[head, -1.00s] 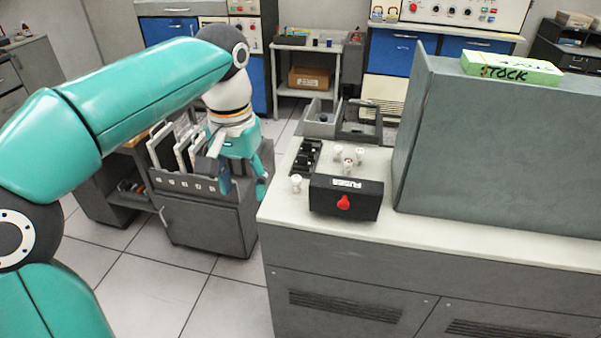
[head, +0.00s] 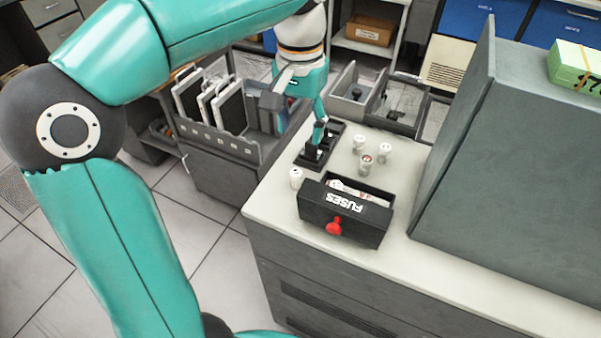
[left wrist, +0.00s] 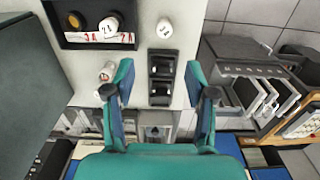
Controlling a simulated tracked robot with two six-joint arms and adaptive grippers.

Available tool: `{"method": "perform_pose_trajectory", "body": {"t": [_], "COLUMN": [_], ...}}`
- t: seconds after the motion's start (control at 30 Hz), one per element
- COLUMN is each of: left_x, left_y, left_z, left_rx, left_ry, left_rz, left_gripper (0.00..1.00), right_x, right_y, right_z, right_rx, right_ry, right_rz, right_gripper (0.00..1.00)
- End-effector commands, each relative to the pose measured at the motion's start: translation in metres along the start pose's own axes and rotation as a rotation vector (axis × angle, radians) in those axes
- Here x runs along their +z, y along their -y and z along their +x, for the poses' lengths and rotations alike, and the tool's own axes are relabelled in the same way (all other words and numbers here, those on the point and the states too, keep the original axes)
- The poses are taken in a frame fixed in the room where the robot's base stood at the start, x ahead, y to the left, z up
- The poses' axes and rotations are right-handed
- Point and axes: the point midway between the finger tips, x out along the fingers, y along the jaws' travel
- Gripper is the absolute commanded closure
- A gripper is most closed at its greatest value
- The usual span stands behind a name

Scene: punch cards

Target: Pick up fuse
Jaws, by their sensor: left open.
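Several white fuses stand on the pale counter: one (head: 296,177) beside the black box labelled FUSES (head: 345,222), and a group (head: 366,164) behind it. The box has a red knob, is open on top and holds more fuses. A black fuse holder (head: 309,160) lies behind the lone fuse. My left gripper (head: 299,137) is open and empty above the holder's far end. In the left wrist view the holder (left wrist: 161,91) shows between the open fingers (left wrist: 159,70). The lone fuse (left wrist: 165,28) stands just beyond them. My right gripper is not in view.
A grey divided tray (head: 392,124) sits at the counter's back edge. A tall grey cabinet (head: 500,150) bounds the right side, with a green box (head: 578,66) on top. A grey cart (head: 215,150) with cards stands left. The counter's front strip is clear.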

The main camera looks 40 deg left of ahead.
Motion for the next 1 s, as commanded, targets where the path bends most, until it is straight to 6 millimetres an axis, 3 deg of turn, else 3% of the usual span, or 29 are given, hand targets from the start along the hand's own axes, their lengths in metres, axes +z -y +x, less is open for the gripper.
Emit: {"method": "perform_pose_trajectory", "body": {"t": [0.1, 0.3, 0.67, 1.0], "left_x": [0.001, 0.001, 0.002, 0.005], "left_y": [0.001, 0.001, 0.003, 0.006], "left_z": [0.029, 0.067, 0.095, 0.136], "left_rx": [-0.002, -0.001, -0.001, 0.0], "left_ry": [0.006, 0.005, 0.003, 0.003], "left_rz": [-0.002, -0.002, -0.002, 0.0], "left_gripper": [0.45, 0.45, 0.45, 0.45], "right_x": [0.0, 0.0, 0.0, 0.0], "right_y": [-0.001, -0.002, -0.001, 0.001], "right_z": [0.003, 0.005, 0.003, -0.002], "right_rx": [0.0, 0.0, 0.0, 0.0], "right_ry": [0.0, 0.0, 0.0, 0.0], "right_rz": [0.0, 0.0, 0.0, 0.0], "right_gripper": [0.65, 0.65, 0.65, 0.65]}}
